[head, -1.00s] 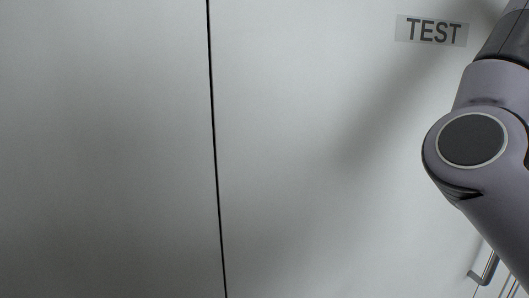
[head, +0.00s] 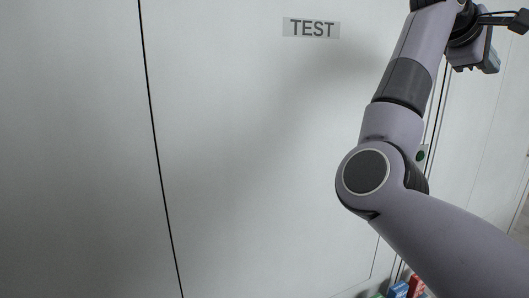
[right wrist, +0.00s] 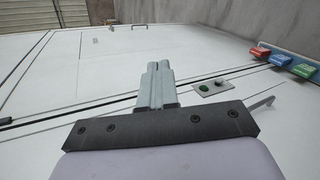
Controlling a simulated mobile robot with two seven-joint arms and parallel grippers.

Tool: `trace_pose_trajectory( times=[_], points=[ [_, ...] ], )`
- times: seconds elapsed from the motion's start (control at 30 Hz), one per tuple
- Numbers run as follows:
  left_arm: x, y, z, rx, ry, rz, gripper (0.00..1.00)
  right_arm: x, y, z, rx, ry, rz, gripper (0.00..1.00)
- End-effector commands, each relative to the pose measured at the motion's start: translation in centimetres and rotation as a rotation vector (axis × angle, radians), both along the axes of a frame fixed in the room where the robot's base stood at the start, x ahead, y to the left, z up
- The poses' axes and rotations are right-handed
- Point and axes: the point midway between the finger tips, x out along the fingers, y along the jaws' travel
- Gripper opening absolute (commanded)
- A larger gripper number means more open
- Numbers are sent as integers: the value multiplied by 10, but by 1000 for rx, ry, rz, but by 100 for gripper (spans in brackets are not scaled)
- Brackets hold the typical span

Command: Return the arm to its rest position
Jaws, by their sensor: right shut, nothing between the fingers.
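My right arm rises from the lower right in the head view, in front of a pale panelled wall. Its elbow is bent and its wrist is at the top right, where part of the right gripper (head: 490,60) shows near the picture's edge. In the right wrist view, the right gripper's two grey fingers (right wrist: 157,68) are together with nothing between them. They stand out before the white surface and touch nothing that I can see. My left gripper is in neither view.
The pale wall (head: 230,170) has dark seams and a TEST label (head: 311,28). A green button (head: 421,155) is partly behind my arm; the right wrist view shows its plate (right wrist: 225,84). Red (right wrist: 260,52), blue (right wrist: 280,60) and green (right wrist: 303,70) blocks are at right.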

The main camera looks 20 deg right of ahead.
Motion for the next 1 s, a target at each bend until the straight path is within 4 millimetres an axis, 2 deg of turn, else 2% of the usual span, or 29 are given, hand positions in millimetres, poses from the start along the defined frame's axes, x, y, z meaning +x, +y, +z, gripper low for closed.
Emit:
trace_pose_trajectory(
  times=[0.03, 0.23, 0.47, 0.67, 0.77, 0.87, 1.0],
  points=[
    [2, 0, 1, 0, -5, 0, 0, -1, -4, -8, -60, 85, -19, 0],
    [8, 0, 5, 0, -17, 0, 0, 0, -7, -26, -337, 489, -77, 0],
    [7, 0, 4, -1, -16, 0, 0, 20, 17, -45, -660, 1007, -122, 0],
    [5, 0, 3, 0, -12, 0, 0, 53, 59, -77, -940, 1468, -153, 0],
    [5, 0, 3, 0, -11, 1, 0, 72, 84, -102, -1085, 1696, -169, 0],
    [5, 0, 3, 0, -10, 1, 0, 89, 113, -135, -1234, 1920, -188, 0],
    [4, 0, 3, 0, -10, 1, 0, 108, 155, -193, -1454, 2219, -227, 0]
  ],
)
